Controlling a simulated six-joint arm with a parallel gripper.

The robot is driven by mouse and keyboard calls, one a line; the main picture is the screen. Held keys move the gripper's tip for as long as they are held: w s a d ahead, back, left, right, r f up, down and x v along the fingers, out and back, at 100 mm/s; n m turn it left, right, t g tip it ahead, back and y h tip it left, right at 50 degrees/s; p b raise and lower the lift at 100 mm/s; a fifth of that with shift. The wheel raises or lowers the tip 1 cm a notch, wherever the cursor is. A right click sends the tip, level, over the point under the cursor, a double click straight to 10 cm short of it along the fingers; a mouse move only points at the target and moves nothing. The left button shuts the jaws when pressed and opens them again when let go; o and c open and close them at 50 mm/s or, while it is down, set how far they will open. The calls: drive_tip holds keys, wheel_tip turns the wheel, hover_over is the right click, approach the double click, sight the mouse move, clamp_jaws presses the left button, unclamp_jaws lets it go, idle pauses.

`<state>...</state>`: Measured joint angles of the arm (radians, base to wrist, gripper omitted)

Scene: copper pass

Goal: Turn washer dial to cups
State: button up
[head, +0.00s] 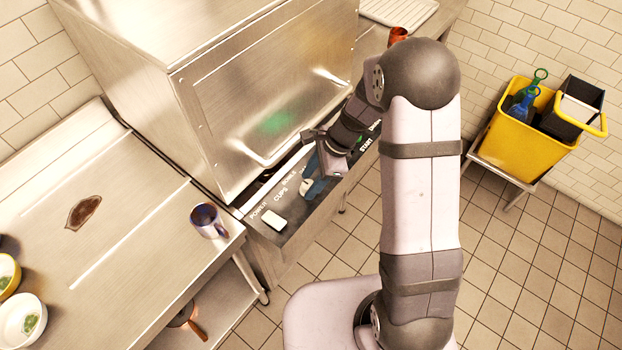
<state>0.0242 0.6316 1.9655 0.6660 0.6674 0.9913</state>
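The steel washer (262,95) stands at the back centre with its door panel down. Its dark control strip (291,226) runs along the lower front edge, with printed labels that include POWER, CUPS and START. A white switch (273,219) sits by POWER. A small pale knob (306,187), apparently the dial, sits right of CUPS; its pointer direction is too small to read. My gripper (322,158) is over the strip, just above and right of the dial. A blue patch below it is unclear. Contact and finger opening cannot be made out.
A steel counter (130,215) at left holds a mug (208,221), a brown stain (83,212) and bowls (22,318). A yellow bucket (520,128) stands on a low stand at right. The tiled floor before the washer is clear around my base.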

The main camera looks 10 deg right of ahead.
drive_tip(key=c, duration=0.8)
drive_tip(key=shift+w+n+g+p, duration=0.15)
drive_tip(key=shift+n+g+p, duration=0.35)
drive_tip(key=shift+n, duration=1)
drive_tip(key=o, duration=1.1)
drive_tip(key=shift+c, duration=0.2)
drive_tip(key=shift+r, duration=0.15)
drive_tip(key=b+v, duration=0.2)
drive_tip(key=v, duration=0.5)
drive_tip(key=shift+d, duration=0.1)
